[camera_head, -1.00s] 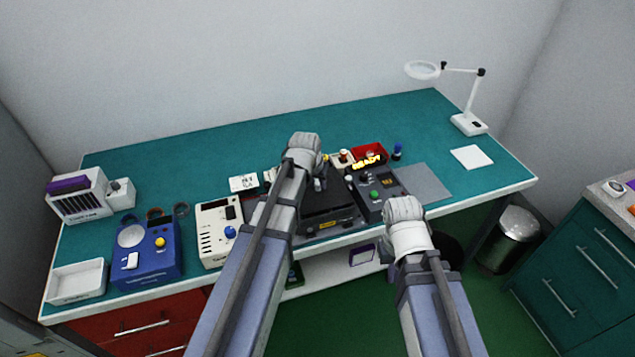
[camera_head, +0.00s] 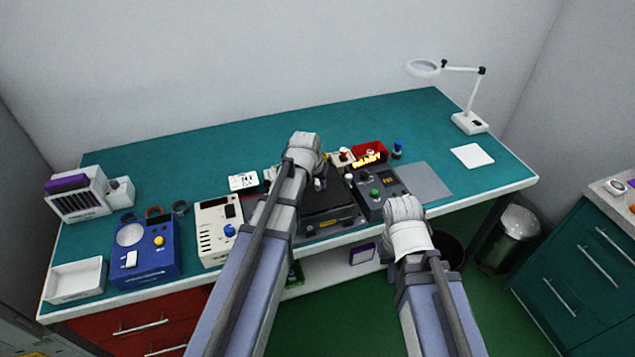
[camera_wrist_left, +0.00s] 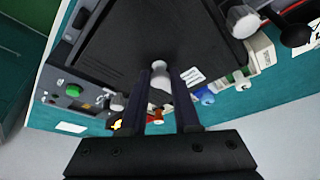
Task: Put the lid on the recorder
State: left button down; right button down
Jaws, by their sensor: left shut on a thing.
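The dark flat lid (camera_wrist_left: 150,32) fills the upper middle of the left wrist view, with a pale round knob (camera_wrist_left: 161,72) on it. My left gripper (camera_wrist_left: 162,82) is shut on this knob. In the head view the dark recorder (camera_head: 328,222) sits near the front edge of the bench, with the lid (camera_head: 328,203) over its top. I cannot tell whether the lid is fully seated. My left gripper (camera_head: 318,182) is mostly hidden behind its own wrist there. My right arm (camera_head: 406,222) is in front of the bench; its fingers are hidden.
A dark control box (camera_head: 378,195) with a green button stands right of the recorder. A cream box (camera_head: 219,235) and a blue box (camera_head: 146,252) stand left. A red bin (camera_head: 369,151) is behind. The back of the green bench (camera_head: 230,140) is clear.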

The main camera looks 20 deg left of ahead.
pick_arm(q)
jog(key=shift+f, duration=0.15)
dwell(0.4)
dwell(0.4)
jog(key=c, duration=0.6)
grip_release()
jog(key=shift+o, duration=0.2)
jog(key=shift+r+p, duration=2.35)
jog(key=shift+r, duration=0.2)
notch_tip(320, 180, up, 4)
jog(key=p, duration=0.4)
